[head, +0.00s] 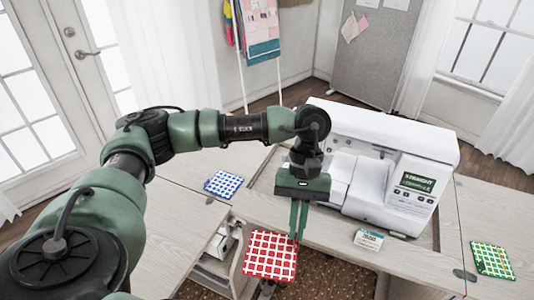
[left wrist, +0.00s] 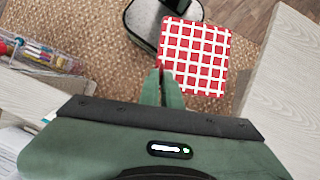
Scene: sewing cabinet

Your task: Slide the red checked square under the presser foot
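The red checked square (head: 268,258) is a flat red piece with white grid lines. It hangs in the air past the front edge of the table, over the floor. My left gripper (head: 297,236) is shut on its edge near one corner. In the left wrist view the fingers (left wrist: 161,78) are close together at the corner of the square (left wrist: 195,55). The white sewing machine (head: 420,150) stands on the table behind and right of my gripper. Its presser foot cannot be made out. My right gripper is not in view.
A blue checked square (head: 223,184) lies on the table at left, and a green checked square (head: 491,260) at right. A small box (head: 369,239) lies in front of the machine. A wire basket of colourful items (left wrist: 40,55) shows in the left wrist view.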

